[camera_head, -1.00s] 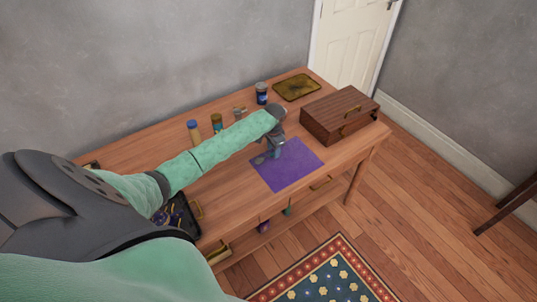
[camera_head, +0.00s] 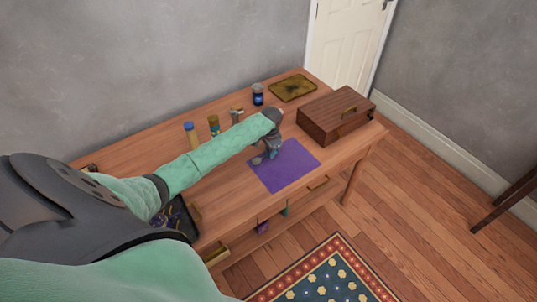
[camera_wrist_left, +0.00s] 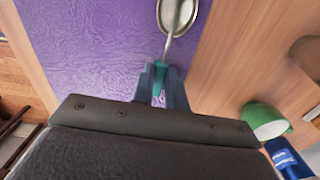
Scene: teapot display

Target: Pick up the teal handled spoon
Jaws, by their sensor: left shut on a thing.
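The teal handled spoon (camera_wrist_left: 181,14) shows in the left wrist view with its metal bowl at the top and its teal handle between my fingers. My left gripper (camera_wrist_left: 160,84) is shut on that handle. In the head view my left gripper (camera_head: 271,150) is low over the purple mat (camera_head: 294,168), near its back left part. The spoon's bowl (camera_head: 257,161) shows as a small grey spot there. I cannot tell whether the spoon touches the mat. My right gripper is not in view.
On the wooden table, a brown wooden box (camera_head: 335,113) stands right of the mat and a gold tray (camera_head: 293,88) lies at the back. Several small jars, including a blue one (camera_head: 258,95), line the wall side. A dark tray (camera_head: 180,220) lies at the front left.

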